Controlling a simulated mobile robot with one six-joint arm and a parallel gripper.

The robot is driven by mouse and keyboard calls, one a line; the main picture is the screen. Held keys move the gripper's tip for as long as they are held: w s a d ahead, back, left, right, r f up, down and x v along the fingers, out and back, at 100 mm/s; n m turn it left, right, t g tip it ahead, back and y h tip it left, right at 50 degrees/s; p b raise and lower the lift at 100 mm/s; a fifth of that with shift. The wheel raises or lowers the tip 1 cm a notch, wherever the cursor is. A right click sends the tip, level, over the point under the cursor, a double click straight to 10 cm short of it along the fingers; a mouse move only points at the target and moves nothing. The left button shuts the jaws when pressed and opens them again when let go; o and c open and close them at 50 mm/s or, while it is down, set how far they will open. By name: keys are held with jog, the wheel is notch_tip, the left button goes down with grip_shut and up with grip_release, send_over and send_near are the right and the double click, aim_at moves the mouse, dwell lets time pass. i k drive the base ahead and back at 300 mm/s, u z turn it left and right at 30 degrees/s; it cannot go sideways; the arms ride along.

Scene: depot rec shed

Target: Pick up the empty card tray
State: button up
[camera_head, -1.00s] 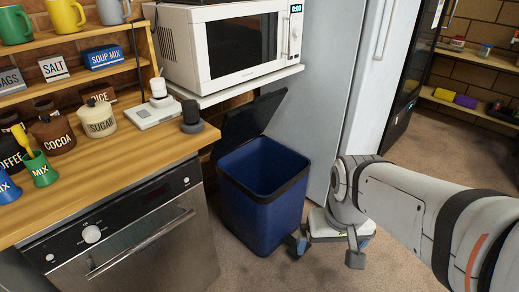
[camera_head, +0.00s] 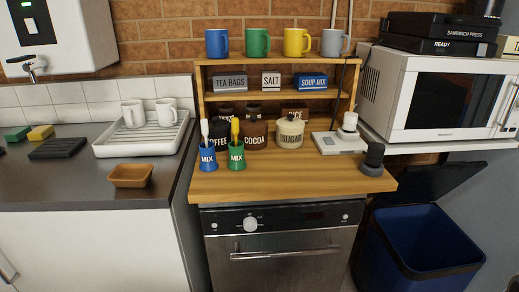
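A small brown tray (camera_head: 131,176) with sloped sides, likely the card tray, sits on the dark counter near its front edge, left of the wooden worktop. Its inside looks empty. My gripper and arm are out of view now, so where the gripper is relative to the tray does not show.
Behind the tray, a white draining tray (camera_head: 108,150) holds two white mugs. A flat black item (camera_head: 57,148) and green and yellow sponges lie left. The wooden worktop (camera_head: 290,183) holds MIX cups and jars. A blue open bin (camera_head: 425,240) stands on the floor at right.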

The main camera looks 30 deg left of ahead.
aim_at(129, 175)
jog(key=u, duration=2)
jog(key=k, duration=0.9)
jog(key=u, duration=0.25)
jog(key=i, duration=1)
jog(key=k, duration=0.65)
jog(key=u, duration=0.4)
jog(key=i, duration=0.8)
jog(key=u, duration=0.2)
